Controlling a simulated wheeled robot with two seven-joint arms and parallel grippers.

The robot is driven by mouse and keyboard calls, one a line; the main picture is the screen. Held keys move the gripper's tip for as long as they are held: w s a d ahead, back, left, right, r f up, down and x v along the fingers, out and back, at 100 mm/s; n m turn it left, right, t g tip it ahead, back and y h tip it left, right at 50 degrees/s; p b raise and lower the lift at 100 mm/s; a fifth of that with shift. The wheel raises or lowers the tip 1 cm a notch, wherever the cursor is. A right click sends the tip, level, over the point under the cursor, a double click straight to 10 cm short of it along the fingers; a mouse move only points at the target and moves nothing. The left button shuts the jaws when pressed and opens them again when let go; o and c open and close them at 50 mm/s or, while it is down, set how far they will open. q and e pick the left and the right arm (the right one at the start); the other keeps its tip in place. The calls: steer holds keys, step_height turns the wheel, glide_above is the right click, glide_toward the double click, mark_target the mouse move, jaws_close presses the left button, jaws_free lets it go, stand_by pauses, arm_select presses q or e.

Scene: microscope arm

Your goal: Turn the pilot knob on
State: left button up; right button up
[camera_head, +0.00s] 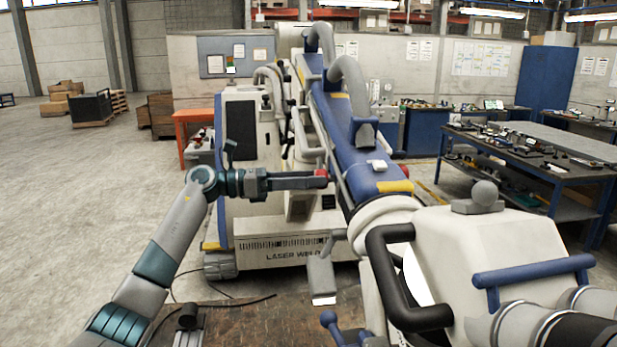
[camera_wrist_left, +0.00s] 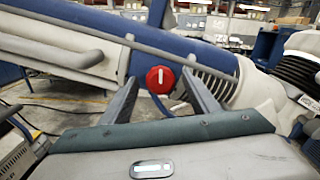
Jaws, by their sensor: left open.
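The pilot knob (camera_wrist_left: 160,80) is a round red knob with a white line that stands close to upright in the left wrist view. A small red spot of it (camera_head: 321,173) shows in the head view at the tip of my left gripper (camera_head: 317,182). My left gripper is open, its two fingers in the wrist view (camera_wrist_left: 158,88) lying to either side of the knob with a gap on each side. I cannot tell how deep the knob sits between them. My right gripper is not in view.
The large white and blue microscope arm (camera_head: 357,160) slopes across the middle, with a white machine cabinet (camera_head: 243,140) behind. A thin grey rail (camera_wrist_left: 105,32) passes right above the knob in the wrist view. A workbench (camera_head: 540,165) stands at right. The floor at left is open.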

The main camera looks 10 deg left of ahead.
arm_select(q)
steer(key=c, duration=1)
steer(key=shift+n, duration=0.5)
steer(key=shift+w+a+n+p, duration=0.1)
steer(key=shift+n+p, duration=2.6)
steer(key=shift+n, duration=5.7)
